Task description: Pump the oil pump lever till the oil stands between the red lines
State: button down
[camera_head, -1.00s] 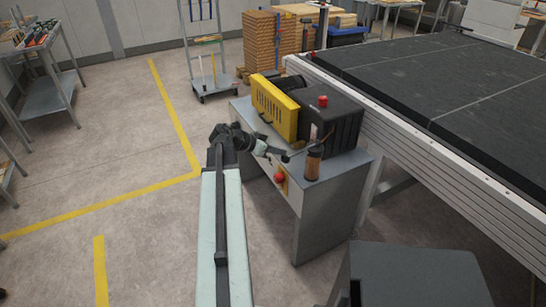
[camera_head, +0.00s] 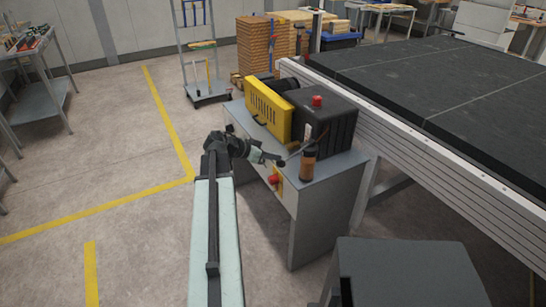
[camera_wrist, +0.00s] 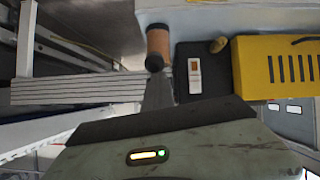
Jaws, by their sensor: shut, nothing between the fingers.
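The oil pump (camera_head: 308,166) is a small brown-orange cylinder on the right end of the grey cabinet top. A thin dark lever with a round black knob (camera_head: 281,163) reaches left from it. In the wrist view the knob (camera_wrist: 154,62) shows in front of the cylinder (camera_wrist: 158,40). My gripper (camera_head: 271,158) is shut and empty, its tip close to the knob; whether they touch I cannot tell. A white gauge plate with a small orange window (camera_wrist: 194,76) is on the black housing; its red lines and the oil level are too small to read.
The black machine housing (camera_head: 338,118) with a red button and the yellow box (camera_head: 264,110) stand behind the pump. A red knob (camera_head: 273,180) is on the front of the cabinet (camera_head: 326,215). The wide dark conveyor table (camera_head: 430,80) is to the right. Floor to the left is open.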

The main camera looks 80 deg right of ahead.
jog(key=shift+s+a+f, duration=0.25)
jog(key=shift+s+f, duration=0.05)
notch_tip(320, 180, up, 6)
jog(key=d+p, duration=0.1)
jog(key=p, duration=0.5)
jog(key=w+a+r+p, duration=0.1)
jog(key=w+a, duration=0.3)
jog(key=w, duration=0.4)
jog(key=shift+w+a+r+p, duration=0.3)
jog(key=shift+a+r+p, duration=0.05)
jog(key=shift+a+r, duration=0.05)
